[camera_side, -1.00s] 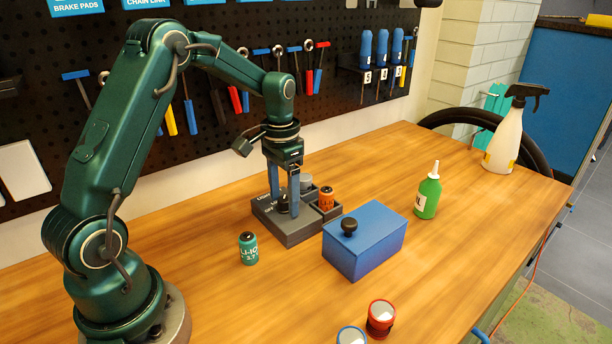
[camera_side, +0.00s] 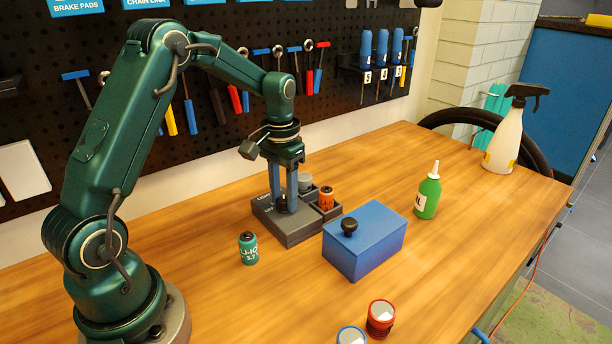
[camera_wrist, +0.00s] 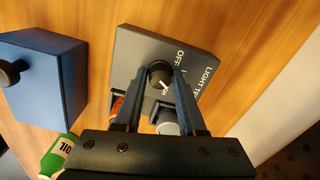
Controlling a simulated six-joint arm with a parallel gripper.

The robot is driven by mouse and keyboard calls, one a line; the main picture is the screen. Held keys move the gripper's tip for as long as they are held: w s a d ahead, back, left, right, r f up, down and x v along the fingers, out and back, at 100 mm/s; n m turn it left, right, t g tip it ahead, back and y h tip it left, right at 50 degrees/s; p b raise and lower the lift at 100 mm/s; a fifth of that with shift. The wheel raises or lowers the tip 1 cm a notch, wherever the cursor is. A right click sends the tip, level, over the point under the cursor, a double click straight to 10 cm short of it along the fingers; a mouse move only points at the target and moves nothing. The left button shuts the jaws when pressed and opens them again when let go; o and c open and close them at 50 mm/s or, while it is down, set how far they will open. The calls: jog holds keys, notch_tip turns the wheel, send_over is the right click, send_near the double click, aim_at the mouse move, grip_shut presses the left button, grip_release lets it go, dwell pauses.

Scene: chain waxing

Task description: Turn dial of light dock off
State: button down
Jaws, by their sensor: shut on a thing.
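The light dock (camera_side: 292,232) is a dark grey block on the bench; in the wrist view its plate (camera_wrist: 190,45) carries white lettering, with "OFF" and "LIGHT" legible. Its round black dial (camera_wrist: 160,76) has a pale pointer mark. My gripper (camera_side: 284,205) points down over the dock, and in the wrist view its two blue fingers (camera_wrist: 157,85) stand on either side of the dial, shut on it. An orange battery (camera_side: 326,198) and a grey cylinder (camera_side: 305,182) sit in the dock's compartments.
A teal battery (camera_side: 248,248) stands left of the dock. A blue box with a black knob (camera_side: 364,242) stands close to its right. A tool pegboard (camera_side: 230,60) rises behind.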

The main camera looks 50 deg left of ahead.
jog(key=n, duration=0.4)
jog(key=shift+n, duration=0.3)
jog(key=n, duration=0.3)
jog(key=shift+n, duration=0.3)
jog(key=n, duration=0.3)
jog(key=shift+n, duration=2.1)
jog(key=shift+c, duration=2.4)
grip_release()
